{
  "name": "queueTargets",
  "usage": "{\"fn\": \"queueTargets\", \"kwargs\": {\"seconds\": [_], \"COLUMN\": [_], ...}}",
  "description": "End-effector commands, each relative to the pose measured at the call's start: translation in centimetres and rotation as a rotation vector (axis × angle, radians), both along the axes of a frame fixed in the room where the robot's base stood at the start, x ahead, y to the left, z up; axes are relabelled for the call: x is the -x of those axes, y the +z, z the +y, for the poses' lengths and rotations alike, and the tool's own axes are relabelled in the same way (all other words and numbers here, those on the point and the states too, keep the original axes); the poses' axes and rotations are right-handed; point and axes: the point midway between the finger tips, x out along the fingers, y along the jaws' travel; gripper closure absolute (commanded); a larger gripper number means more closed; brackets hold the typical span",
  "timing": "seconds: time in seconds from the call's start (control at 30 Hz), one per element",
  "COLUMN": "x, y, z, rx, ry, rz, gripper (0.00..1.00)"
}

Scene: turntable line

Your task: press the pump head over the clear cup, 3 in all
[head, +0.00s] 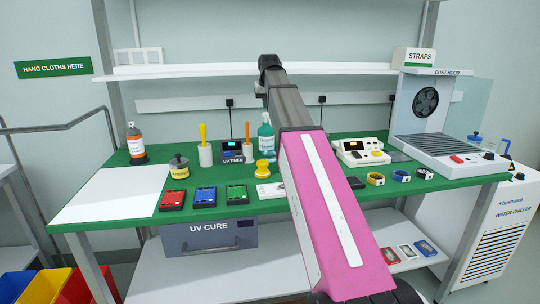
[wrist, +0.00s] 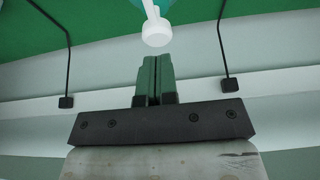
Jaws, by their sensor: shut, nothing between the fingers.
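The teal pump bottle (head: 266,142) stands on the green table near the back, just left of my arm in the head view. In the wrist view its white pump head (wrist: 156,32) shows at the top centre, with part of the teal body above it. My gripper (wrist: 154,57) is shut and empty. Its green fingertips point at the pump head and appear close to it; I cannot tell whether they touch. In the head view the fingers are not visible. I cannot make out the clear cup in either view.
My arm crosses the middle of the head view and hides part of the table. A yellow item (head: 264,169) stands in front of the bottle, the UV timer (head: 232,151) and an orange-handled tool (head: 247,135) to its left. A shelf (head: 200,73) runs behind.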

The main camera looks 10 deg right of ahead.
Motion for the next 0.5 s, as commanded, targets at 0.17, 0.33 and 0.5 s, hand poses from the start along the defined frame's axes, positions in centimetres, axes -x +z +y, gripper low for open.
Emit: {"fn": "queueTargets", "kwargs": {"seconds": [0.17, 0.33, 0.5], "x": [0.0, -0.1, -0.1], "y": [0.1, 0.8, 2.3], "z": [0.0, 0.0, 0.0], "rx": [0.000, 0.000, 0.000], "ry": [0.000, 0.000, 0.000], "rz": [0.000, -0.001, -0.001], "gripper": [1.00, 1.00, 1.00]}}
